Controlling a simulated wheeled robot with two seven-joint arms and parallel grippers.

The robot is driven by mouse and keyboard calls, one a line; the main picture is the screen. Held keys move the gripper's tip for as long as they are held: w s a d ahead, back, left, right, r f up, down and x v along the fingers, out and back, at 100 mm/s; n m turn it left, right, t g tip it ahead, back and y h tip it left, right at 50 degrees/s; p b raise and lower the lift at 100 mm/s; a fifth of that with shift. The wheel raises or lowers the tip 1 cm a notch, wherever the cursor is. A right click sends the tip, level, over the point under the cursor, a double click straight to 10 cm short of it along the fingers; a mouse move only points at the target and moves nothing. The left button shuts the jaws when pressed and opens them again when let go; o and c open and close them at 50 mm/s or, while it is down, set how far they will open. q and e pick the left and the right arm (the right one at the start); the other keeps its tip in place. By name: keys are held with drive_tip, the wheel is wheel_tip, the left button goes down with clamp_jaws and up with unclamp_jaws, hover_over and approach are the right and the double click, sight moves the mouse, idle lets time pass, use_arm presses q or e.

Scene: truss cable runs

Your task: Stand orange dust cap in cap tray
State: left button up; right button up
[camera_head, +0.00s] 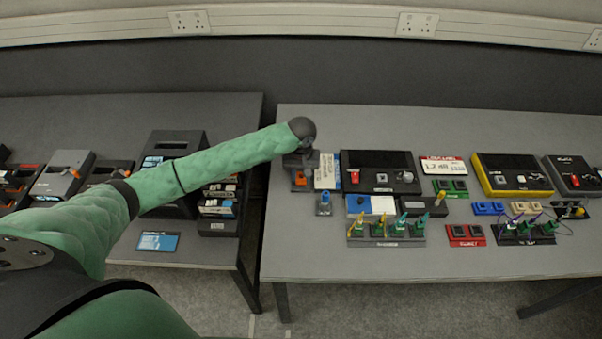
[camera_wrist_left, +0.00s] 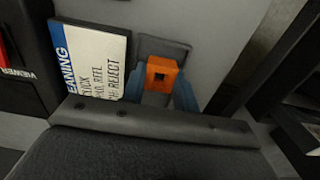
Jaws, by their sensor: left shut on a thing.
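The orange dust cap (camera_head: 300,178) is at the left end of the right table. In the left wrist view the orange cap (camera_wrist_left: 162,74) is a small block with a dark square hole, between two blue fingertips. My left gripper (camera_head: 300,167) reaches down there from above and is shut on the cap; its wrist hides part of it in the head view. A dark grey square tray (camera_wrist_left: 172,49) shows behind and under the cap. I cannot tell whether the cap touches it. My right gripper is not in view.
A white and blue cleaning card (camera_wrist_left: 92,58) lies close beside the cap. A blue piece on a small grey base (camera_head: 323,202) stands just in front. Black and yellow-edged devices and connector racks (camera_head: 386,231) fill the table rightward. A gap separates the tables.

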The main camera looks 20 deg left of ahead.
use_arm(q)
drive_tip(key=shift+f, duration=0.3)
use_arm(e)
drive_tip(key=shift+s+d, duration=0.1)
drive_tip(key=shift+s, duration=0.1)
use_arm(q)
drive_tip(key=o, duration=0.9)
drive_tip(key=shift+o, duration=0.2)
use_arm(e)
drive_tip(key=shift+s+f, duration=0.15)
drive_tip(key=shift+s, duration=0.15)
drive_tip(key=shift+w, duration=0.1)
